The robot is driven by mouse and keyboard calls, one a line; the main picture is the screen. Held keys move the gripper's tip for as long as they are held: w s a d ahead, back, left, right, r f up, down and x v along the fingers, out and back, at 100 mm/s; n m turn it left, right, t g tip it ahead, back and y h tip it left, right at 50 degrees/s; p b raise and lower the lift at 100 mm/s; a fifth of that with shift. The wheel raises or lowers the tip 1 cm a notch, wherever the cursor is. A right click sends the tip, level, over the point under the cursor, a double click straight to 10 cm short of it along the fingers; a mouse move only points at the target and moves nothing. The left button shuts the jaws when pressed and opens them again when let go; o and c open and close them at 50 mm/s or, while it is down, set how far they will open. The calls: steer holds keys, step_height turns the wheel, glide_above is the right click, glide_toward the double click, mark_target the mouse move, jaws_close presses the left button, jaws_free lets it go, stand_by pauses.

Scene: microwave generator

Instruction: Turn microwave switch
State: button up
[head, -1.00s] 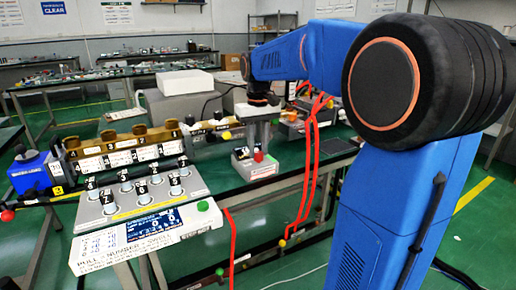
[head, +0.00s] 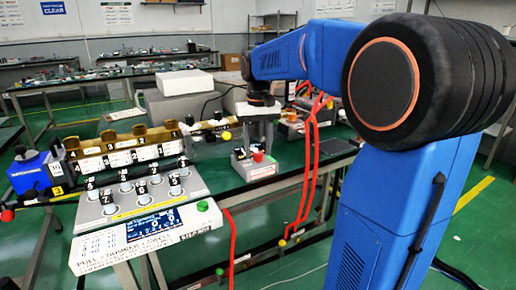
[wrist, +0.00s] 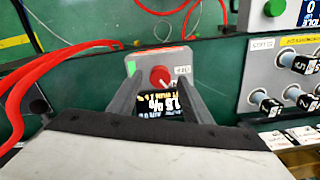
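The microwave switch is a small grey box with a red knob (wrist: 161,77) on its top face and a dark display with white and yellow text below it. The box (head: 258,168) stands on the green bench in the head view, with the red knob just showing. My gripper (wrist: 163,84) is open in the wrist view, its two dark fingers on either side of the knob and display. A gap shows between the knob and each finger. In the head view my gripper (head: 258,142) hangs pointing down over the box; whether it touches the box is unclear.
A white panel with a blue screen (head: 155,222) and several numbered knobs stands to the left on the bench. Red cables (head: 313,150) hang right of the box and also cross the upper left of the wrist view. A dark flat pad (head: 338,146) lies to the right.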

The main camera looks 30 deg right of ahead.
mark_target(258, 153)
step_height(258, 153, up, 17)
steer(key=shift+r, duration=0.2)
stand_by(0.7)
stand_by(0.4)
steer(key=s+a+f+n+t, duration=0.1)
steer(key=s+a+f, duration=0.2)
steer(key=s+f, duration=0.6)
steer(key=s+a+f+n+t, duration=0.1)
steer(key=s+a+f+t, duration=0.1)
steer(key=s+f, duration=0.7)
steer(key=s+a+f+n+t, duration=0.1)
steer(key=s+a+f, duration=0.2)
steer(key=s+f, duration=0.5)
step_height(258, 153, down, 3)
steer(key=shift+s+a+f+t, duration=0.1)
steer(key=shift+s+a+t, duration=0.25)
steer(key=shift+s+t, duration=0.05)
